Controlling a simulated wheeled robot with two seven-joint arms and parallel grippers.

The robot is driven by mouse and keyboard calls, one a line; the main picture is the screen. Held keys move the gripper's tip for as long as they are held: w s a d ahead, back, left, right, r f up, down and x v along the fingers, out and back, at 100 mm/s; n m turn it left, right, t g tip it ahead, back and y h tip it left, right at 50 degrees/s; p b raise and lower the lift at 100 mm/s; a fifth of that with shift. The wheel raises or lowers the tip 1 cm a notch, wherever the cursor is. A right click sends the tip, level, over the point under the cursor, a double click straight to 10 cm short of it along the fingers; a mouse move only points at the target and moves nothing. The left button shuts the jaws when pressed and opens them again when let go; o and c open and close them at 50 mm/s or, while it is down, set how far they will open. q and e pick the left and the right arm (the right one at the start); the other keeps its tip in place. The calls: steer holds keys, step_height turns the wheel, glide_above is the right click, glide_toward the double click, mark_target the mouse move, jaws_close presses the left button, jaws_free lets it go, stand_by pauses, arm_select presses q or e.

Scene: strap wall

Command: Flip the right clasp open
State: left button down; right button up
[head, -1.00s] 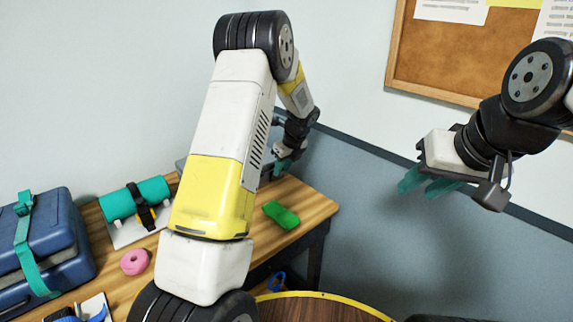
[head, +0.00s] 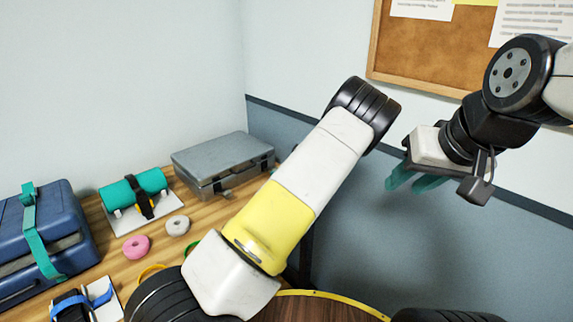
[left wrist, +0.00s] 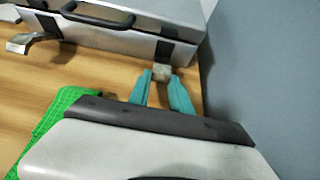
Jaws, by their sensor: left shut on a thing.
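The grey metal case (head: 222,160) lies closed at the back of the wooden table. In the left wrist view its front shows a dark handle (left wrist: 97,17). The left clasp (left wrist: 28,42) sticks out from the front, flipped open. The right clasp (left wrist: 162,72) is a small metal plate under a dark band, between the teal fingertips of my left gripper (left wrist: 161,90), which is shut on it. In the head view my left gripper is hidden behind my own arm. My right gripper (head: 412,178) hangs in the air at the right, fingers apart and empty.
A green thing (left wrist: 58,112) lies on the table left of my left gripper. A wall rises right of the table.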

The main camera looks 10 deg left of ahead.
arm_select(q)
steer(key=shift+d+f, duration=0.15)
stand_by(0.3)
steer(key=c, duration=1.2)
jaws_free()
steer(key=shift+o, duration=0.2)
steer(key=v, duration=0.7)
steer(key=shift+s+d, duration=0.25)
steer(key=shift+a, duration=0.1)
